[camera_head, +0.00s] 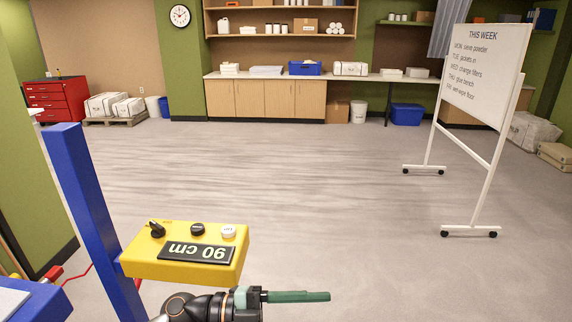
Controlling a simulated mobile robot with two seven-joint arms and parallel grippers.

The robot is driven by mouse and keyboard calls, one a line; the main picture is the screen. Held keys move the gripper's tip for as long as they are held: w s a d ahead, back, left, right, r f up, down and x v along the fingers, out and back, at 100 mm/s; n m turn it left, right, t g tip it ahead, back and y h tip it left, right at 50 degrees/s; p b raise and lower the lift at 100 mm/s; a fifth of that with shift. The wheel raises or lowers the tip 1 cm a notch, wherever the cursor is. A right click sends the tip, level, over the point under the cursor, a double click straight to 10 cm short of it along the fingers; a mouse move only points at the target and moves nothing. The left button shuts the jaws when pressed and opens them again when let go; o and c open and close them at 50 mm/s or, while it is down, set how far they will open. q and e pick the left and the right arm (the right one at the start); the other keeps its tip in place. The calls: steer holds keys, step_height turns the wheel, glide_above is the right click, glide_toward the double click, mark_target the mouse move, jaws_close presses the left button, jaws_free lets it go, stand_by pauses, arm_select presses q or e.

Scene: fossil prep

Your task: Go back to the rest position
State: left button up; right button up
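One of my grippers (318,296) is in the head view at the bottom centre. Its black arm comes in from the lower left, so I take it as my left. A long green finger points right over bare floor, seen from the side. I cannot tell whether a second finger lies behind it, or whether it is open or shut. No object shows clearly in it. Just behind the wrist is a yellow control box (140,265) with a knob, two buttons and an upside-down "90 cm" display. My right gripper is out of view.
A blue post (95,220) stands left of the box, with a blue surface (45,303) at the lower left corner. A wheeled whiteboard (484,75) stands at the right. Cabinets (265,98) and a red drawer chest (55,98) line the back. The middle floor is clear.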

arm_select(q)
steer(key=w+a+f+n+t+y+p, duration=0.25)
steer(key=a+f+n+t+y, duration=1.15)
steer(key=n, duration=0.8)
steer(key=s+a+f+n+g+y, duration=0.1)
steer(key=s+a+f+n+g, duration=0.1)
steer(key=s+f, duration=0.5)
steer(key=s+a+f+n+g+y, duration=0.1)
steer(key=s+a+f+n+g, duration=0.1)
steer(key=s+a+f, duration=0.3)
steer(key=s+f+n, duration=0.1)
steer(key=s+f, duration=0.2)
steer(key=shift+s+f+g, duration=0.2)
steer(key=shift+f+g, duration=0.05)
steer(key=shift+g, duration=0.15)
